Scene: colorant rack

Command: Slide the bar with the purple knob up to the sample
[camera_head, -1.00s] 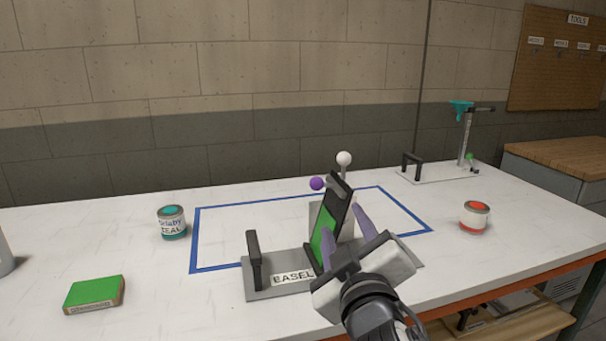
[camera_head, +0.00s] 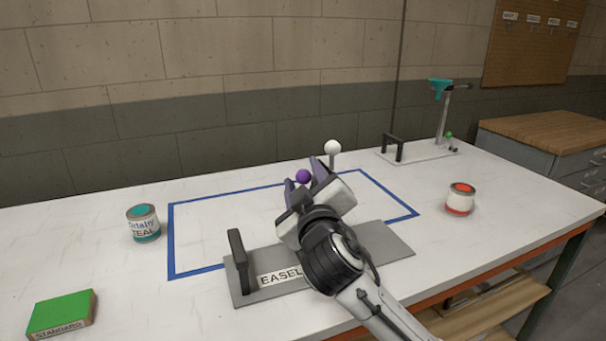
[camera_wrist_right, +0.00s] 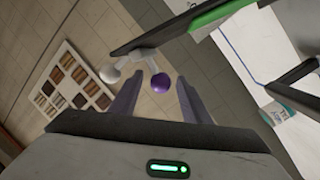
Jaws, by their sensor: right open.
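The purple knob (camera_head: 303,176) shows between the fingertips of my open right gripper (camera_head: 304,174) in the head view. In the right wrist view, the purple knob (camera_wrist_right: 161,83) also lies between the two purple-grey fingers (camera_wrist_right: 157,86), with gaps at its sides. A white knob (camera_head: 332,148) stands behind it to the right. The easel base (camera_head: 385,243) lies on the table below, its board hidden behind my gripper in the head view. The wrist view shows part of the dark board with a green sample (camera_wrist_right: 213,14). My left gripper is not in view.
A teal can (camera_head: 144,223) stands left of the blue outline, and a red-and-white can (camera_head: 460,199) stands to the right. A green block (camera_head: 62,312) lies front left. A stand with a teal top (camera_head: 440,88) is at the back right. The table inside the outline is mostly clear.

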